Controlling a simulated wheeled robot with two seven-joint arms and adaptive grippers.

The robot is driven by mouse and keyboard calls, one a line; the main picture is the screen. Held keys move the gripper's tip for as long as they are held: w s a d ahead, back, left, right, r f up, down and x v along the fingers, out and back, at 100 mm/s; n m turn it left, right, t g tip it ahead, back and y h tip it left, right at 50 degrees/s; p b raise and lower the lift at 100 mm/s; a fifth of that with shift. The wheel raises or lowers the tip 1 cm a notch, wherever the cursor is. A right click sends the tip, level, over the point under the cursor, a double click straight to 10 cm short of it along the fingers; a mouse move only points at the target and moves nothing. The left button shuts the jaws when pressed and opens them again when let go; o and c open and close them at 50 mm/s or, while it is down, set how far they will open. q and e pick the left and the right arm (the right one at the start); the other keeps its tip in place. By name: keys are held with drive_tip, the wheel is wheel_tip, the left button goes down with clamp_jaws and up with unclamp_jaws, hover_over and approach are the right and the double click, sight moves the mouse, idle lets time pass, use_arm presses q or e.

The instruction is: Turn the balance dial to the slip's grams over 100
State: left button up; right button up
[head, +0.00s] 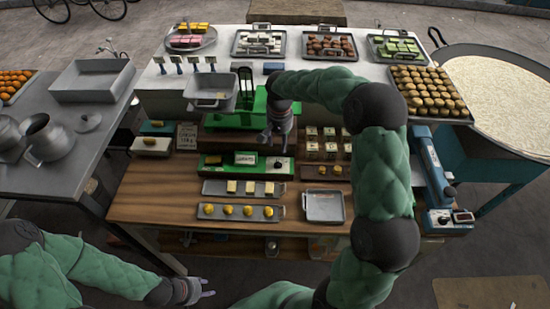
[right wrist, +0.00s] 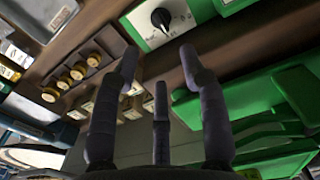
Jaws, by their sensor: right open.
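The balance's green body (head: 213,120) stands at the middle of the wooden counter. Its dial (head: 278,165), a black knob on a white plate, is low on the green front; it also shows in the right wrist view (right wrist: 161,17), with a light pointer mark. My right gripper (head: 277,140) is open and empty above and behind the dial, its fingers (right wrist: 159,55) apart and not touching the knob. A dark slip (head: 187,136) with light writing stands left of the balance; its figures are too small to read. My left gripper (head: 207,289) is open and empty at the lower left, off the counter.
Trays of yellow pieces (head: 238,188) and balls (head: 238,212) lie in front of the balance, with an empty tray (head: 324,206) to their right. A blue device (head: 432,170) stands at the right edge. Sweets trays (head: 258,43) fill the raised back shelf.

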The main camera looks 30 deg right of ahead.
sight(278, 164)
wheel_tip(278, 164, down, 11)
drive_tip(key=shift+s+r, duration=0.1)
drive_tip(key=shift+r, duration=0.1)
idle(0.3)
clamp_jaws()
